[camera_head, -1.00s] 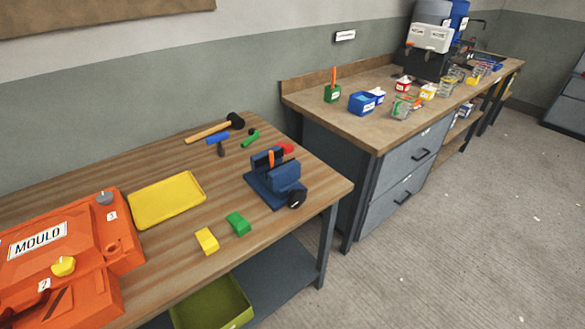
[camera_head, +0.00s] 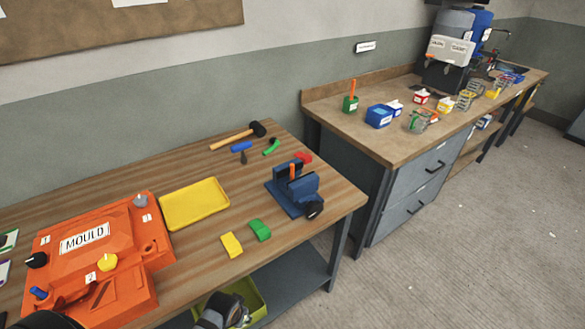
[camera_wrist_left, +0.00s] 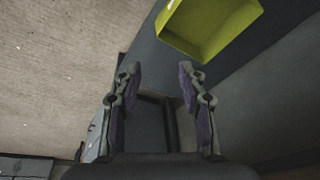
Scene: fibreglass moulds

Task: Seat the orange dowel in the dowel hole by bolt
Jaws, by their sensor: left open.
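An orange dowel (camera_head: 291,171) stands upright between the jaws of a blue vise (camera_head: 304,187) at the right end of the wooden table; its lower part is hidden. The orange mould (camera_head: 125,238) lies at the table's left, with a grey knob, a yellow knob, a black knob and a blue piece on it. I cannot make out the dowel hole or which part is the bolt. My left gripper (camera_wrist_left: 160,68) is open and empty in the left wrist view, over the area of the lower shelf. Dark arm parts show at the head view's bottom edge. My right gripper is not identifiable.
A yellow tray (camera_head: 195,204), yellow block (camera_head: 231,245) and green block (camera_head: 260,230) lie between mould and vise. A hammer (camera_head: 238,137) lies behind. A yellow-green bin (camera_wrist_left: 207,28) sits on the lower shelf. Another orange stick (camera_head: 352,88) stands in a green holder on the back counter.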

